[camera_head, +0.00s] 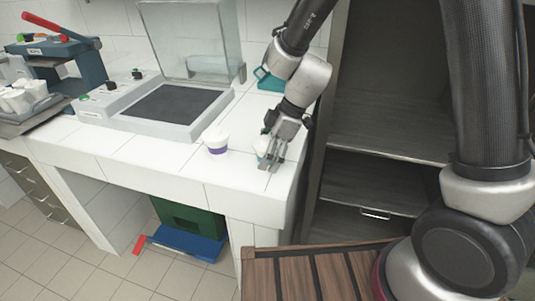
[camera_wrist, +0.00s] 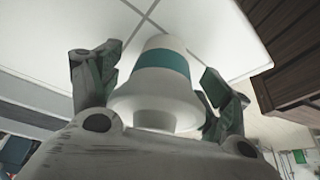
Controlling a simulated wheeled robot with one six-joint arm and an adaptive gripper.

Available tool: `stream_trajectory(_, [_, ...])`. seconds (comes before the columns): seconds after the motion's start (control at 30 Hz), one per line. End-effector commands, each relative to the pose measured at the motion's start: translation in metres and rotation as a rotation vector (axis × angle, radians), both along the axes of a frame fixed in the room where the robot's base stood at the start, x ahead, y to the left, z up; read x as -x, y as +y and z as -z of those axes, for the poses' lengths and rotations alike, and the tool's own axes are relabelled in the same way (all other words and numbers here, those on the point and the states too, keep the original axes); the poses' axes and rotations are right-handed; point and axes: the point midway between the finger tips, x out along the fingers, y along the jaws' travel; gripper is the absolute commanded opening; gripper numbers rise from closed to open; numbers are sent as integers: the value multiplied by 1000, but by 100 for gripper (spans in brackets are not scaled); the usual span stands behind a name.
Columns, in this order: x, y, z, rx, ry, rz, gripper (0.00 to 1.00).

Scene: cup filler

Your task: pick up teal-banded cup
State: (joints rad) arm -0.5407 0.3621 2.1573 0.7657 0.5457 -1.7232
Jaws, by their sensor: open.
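The teal-banded cup (camera_wrist: 163,62) is white with a teal band and stands on the white tiled counter. In the wrist view it sits between the two open fingers of my gripper (camera_wrist: 160,85), with a gap visible on each side. In the head view my gripper (camera_head: 271,160) is low over the counter's right end and hides most of the cup; a sliver of the cup (camera_head: 261,148) shows at its left side. I cannot tell whether a finger touches it.
A purple-banded white cup (camera_head: 216,142) stands just left of my gripper. A grey machine (camera_head: 165,105) with a clear cover is behind it. A teal object (camera_head: 268,80) lies at the back. A dark shelf unit (camera_head: 385,120) is on the right. The counter's front edge is close.

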Motion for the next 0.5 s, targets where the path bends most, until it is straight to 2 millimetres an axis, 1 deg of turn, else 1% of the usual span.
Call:
stream_trajectory(0.13, [0, 0, 0, 0, -1, 0, 78])
stream_trajectory(0.17, [0, 0, 0, 0, -1, 0, 76])
stream_trajectory(0.2, [0, 0, 0, 0, -1, 0, 69])
stream_trajectory(0.4, [0, 0, 0, 0, -1, 0, 34])
stream_trajectory(0.5, [0, 0, 0, 0, -1, 0, 32])
